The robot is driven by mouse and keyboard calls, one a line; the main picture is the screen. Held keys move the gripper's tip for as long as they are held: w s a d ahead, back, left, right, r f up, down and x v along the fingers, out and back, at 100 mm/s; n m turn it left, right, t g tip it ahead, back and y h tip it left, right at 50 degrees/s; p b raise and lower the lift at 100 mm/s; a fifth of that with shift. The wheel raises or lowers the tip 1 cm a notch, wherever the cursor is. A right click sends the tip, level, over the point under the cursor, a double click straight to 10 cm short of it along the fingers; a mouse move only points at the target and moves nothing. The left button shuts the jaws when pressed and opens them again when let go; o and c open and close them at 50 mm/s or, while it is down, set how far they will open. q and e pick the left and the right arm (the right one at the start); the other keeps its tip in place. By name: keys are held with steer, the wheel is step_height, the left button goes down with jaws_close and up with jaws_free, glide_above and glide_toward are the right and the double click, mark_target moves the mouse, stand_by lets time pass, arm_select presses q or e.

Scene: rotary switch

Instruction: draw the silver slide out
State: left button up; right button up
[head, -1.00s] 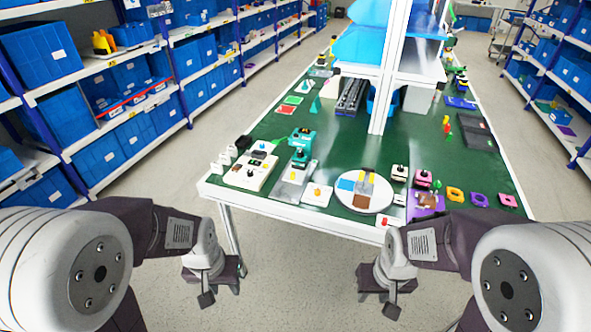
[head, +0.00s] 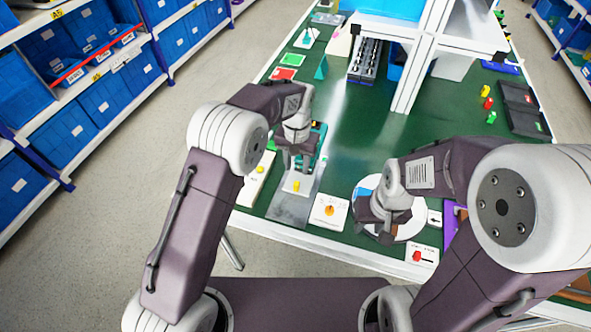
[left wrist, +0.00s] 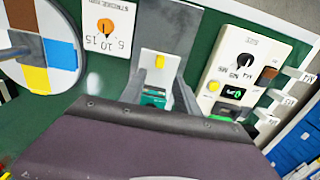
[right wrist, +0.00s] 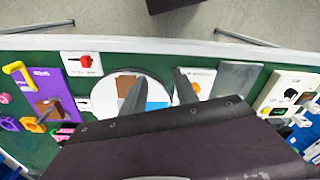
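The silver slide (head: 288,208) is a flat grey metal plate on the green table, with a white block with a yellow knob (head: 296,186) on it and a teal device behind. The left wrist view shows the plate (left wrist: 168,22), the white block (left wrist: 160,72) and part of the teal device (left wrist: 153,98). My left gripper (head: 297,166) hangs over the block and device; its fingers (left wrist: 161,88) are apart, one on each side of the block in that view. I cannot tell whether they touch it. My right gripper (head: 385,232) is open and empty above the round colored disc (right wrist: 155,88).
Right of the slide lies a white card with an orange dial (head: 329,211). Left of it stands a cream panel with knobs (left wrist: 238,72). A card with a red switch (head: 422,255) is near the front edge. A white post frame (head: 408,75) rises behind.

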mark_target(296, 183)
arm_select(q)
steer(key=shift+s+f, duration=0.85)
steer(key=shift+f, duration=0.05)
steer(key=f, duration=0.4)
steer(key=w+f, duration=0.1)
steer(key=f, duration=0.1)
steer(key=shift+w+f, duration=0.1)
steer(key=shift+f, duration=0.2)
steer(key=shift+s+f, duration=0.15)
steer(key=shift+s, duration=0.05)
steer(key=shift+w+f, duration=0.1)
jaws_close()
steer(key=shift+w, duration=0.1)
